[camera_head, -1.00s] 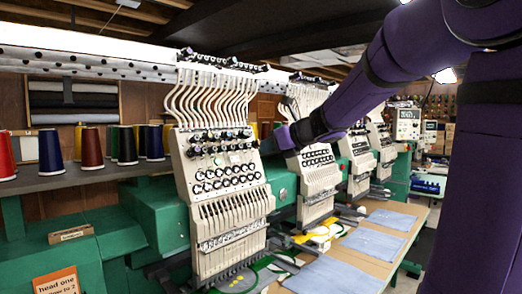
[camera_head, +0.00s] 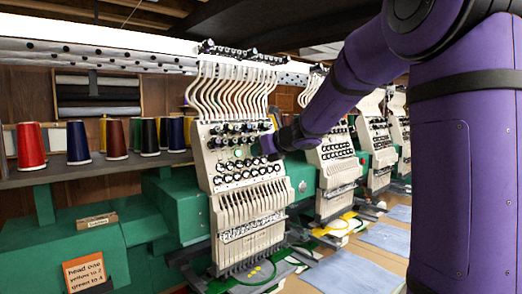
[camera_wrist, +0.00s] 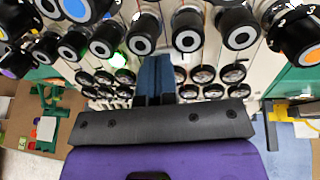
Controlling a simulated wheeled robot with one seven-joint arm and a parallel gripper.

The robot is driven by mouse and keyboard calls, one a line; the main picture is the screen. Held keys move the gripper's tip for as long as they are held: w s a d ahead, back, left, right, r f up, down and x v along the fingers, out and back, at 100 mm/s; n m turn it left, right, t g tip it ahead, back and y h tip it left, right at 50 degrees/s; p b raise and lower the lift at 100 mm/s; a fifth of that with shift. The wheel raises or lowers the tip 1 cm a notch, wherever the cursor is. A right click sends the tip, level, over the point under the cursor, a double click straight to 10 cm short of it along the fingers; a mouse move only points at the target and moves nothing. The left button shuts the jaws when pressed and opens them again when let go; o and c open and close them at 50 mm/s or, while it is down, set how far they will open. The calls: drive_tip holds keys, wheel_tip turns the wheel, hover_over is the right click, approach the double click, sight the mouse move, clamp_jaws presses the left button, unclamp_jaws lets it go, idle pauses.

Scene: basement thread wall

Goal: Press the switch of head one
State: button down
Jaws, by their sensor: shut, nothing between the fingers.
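Head one (camera_head: 235,165) is the nearest white embroidery head, with rows of black and white knobs and thread tubes above. A green glow (camera_wrist: 119,60) shows left of the fingertips. I cannot tell which part is the switch, or whether the fingers touch anything.
More embroidery heads (camera_head: 335,160) stand in a row to the right. Thread cones (camera_head: 77,142) stand on a shelf at left. A green machine body (camera_head: 180,205) is beside head one. Blue cloths (camera_head: 345,270) lie on the table at lower right.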

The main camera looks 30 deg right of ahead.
drive_tip(key=shift+w+a, duration=0.15)
idle(0.3)
drive_tip(key=shift+w+d, duration=0.1)
drive_tip(key=shift+d, duration=0.7)
